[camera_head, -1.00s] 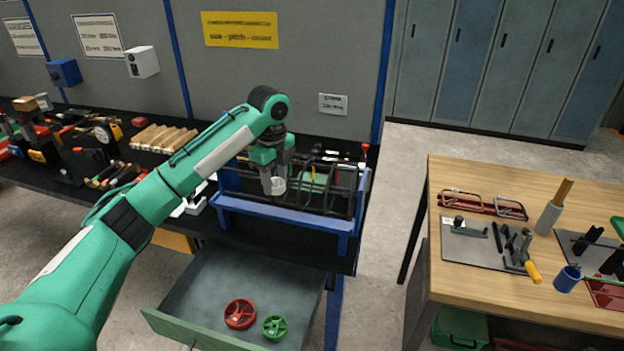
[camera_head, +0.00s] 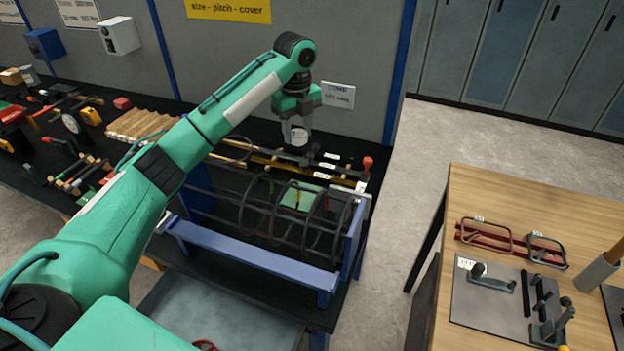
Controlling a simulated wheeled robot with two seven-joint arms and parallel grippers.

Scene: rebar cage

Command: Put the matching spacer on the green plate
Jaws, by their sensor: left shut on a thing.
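My left gripper (camera_head: 297,128) is shut on a small whitish, ring-like spacer (camera_head: 299,137). It holds the spacer up above the back of the bench, behind the cage in the picture. The green plate (camera_head: 306,192) lies among the dark bars of the rebar cage (camera_head: 262,222), below and a little right of the spacer. The bars partly cover the plate. The spacer and the plate are clearly apart. My right gripper is not in view.
The cage sits in a blue frame (camera_head: 255,258) on the black bench. Rods with white tags and a red knob (camera_head: 367,162) lie behind it. A ribbed wooden block (camera_head: 140,124) and tools lie left. An open drawer (camera_head: 215,315) is below. A wooden table (camera_head: 520,200) stands right.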

